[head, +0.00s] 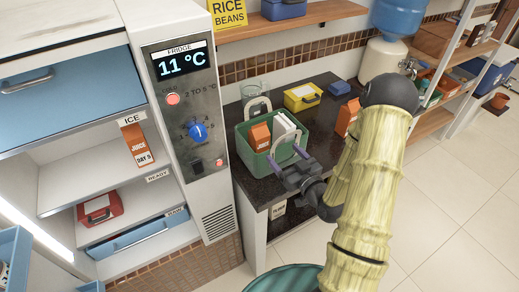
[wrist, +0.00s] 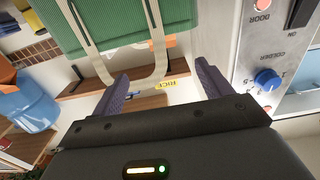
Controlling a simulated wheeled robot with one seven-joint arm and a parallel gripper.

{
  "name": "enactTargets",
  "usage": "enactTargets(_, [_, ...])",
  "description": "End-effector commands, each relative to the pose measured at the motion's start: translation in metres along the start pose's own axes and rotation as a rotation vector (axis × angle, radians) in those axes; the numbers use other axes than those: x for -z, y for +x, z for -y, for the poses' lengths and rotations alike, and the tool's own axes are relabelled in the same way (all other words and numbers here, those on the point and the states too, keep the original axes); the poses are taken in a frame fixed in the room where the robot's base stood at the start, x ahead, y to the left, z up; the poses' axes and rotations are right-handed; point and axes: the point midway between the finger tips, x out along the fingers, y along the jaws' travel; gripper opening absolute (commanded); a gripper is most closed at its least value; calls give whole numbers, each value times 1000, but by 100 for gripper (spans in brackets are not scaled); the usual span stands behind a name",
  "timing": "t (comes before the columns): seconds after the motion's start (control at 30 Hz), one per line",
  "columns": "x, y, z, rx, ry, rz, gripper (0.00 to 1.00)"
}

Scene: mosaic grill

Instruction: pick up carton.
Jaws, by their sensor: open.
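An orange carton (head: 259,136) stands in a green basket (head: 245,165) on the dark counter, with white cartons (head: 283,128) beside it. Another orange carton (head: 347,118) stands on the counter right of the basket, partly hidden by my arm. An orange juice carton (head: 137,145) stands on a fridge shelf. My gripper (head: 288,158) is open at the basket's near side, by its pale handle. In the wrist view, my gripper (wrist: 163,85) has its purple fingers apart, with part of the handle (wrist: 155,72) showing between them. No carton is between the fingers.
A yellow box (head: 302,97), a blue item (head: 341,88) and a clear glass (head: 254,90) stand on the counter behind the basket. The fridge panel (head: 185,110) rises close at left. A water dispenser (head: 384,58) stands behind my arm. The floor at right is clear.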

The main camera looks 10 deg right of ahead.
Motion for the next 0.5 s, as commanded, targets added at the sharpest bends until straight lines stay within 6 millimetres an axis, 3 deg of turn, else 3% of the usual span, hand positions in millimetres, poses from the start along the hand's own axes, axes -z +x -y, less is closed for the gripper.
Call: enactTargets(0.5, [-4,10,3,-2,-1,-2,78])
